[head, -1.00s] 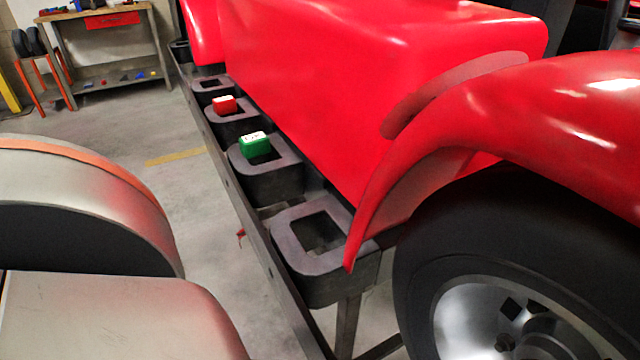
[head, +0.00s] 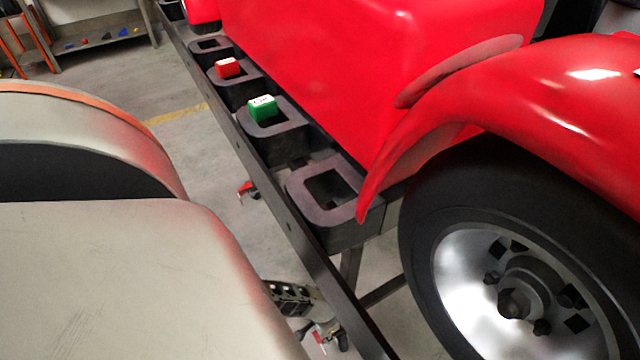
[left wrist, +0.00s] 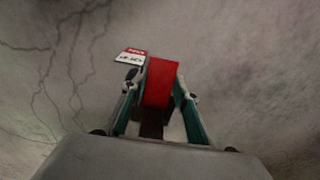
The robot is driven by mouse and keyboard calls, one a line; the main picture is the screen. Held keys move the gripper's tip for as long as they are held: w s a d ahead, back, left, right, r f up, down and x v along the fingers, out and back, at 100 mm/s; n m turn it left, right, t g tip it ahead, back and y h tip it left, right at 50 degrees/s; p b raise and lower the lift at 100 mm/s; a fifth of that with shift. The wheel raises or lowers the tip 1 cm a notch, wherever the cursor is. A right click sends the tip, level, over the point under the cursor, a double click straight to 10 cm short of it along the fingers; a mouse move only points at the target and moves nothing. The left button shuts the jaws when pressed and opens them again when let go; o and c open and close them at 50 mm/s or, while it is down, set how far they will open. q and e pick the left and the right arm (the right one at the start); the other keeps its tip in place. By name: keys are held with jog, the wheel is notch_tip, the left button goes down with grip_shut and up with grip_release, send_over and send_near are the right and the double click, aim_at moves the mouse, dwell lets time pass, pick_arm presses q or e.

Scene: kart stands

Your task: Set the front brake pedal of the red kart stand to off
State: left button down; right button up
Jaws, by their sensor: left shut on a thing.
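In the left wrist view, my left gripper (left wrist: 157,98) is shut on a red pedal (left wrist: 162,76), with a finger on each side of it. A small red and white label (left wrist: 132,57) lies just beside the pedal; its text is too small to read. In the head view, the left gripper (head: 322,328) is low near the floor, beside the rail of the red kart stand (head: 290,222), partly covered by my arm. The held pedal cannot be made out clearly there. Another small red pedal-like part (head: 248,190) sits farther along the rail. My right gripper is not in view.
The stand carries a red body (head: 330,70) and a wheel (head: 520,270) at right. A green block (head: 262,108) and a red block (head: 228,67) sit in dark holders along the rail. A workbench (head: 95,45) stands at back left.

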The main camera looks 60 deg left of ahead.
pick_arm(q)
jog(key=shift+s, duration=0.15)
jog(key=c, duration=1.5)
grip_release()
jog(key=shift+r, duration=0.1)
jog(key=shift+r, duration=0.1)
jog(key=shift+s+r, duration=0.1)
jog(key=shift+r, duration=5.8)
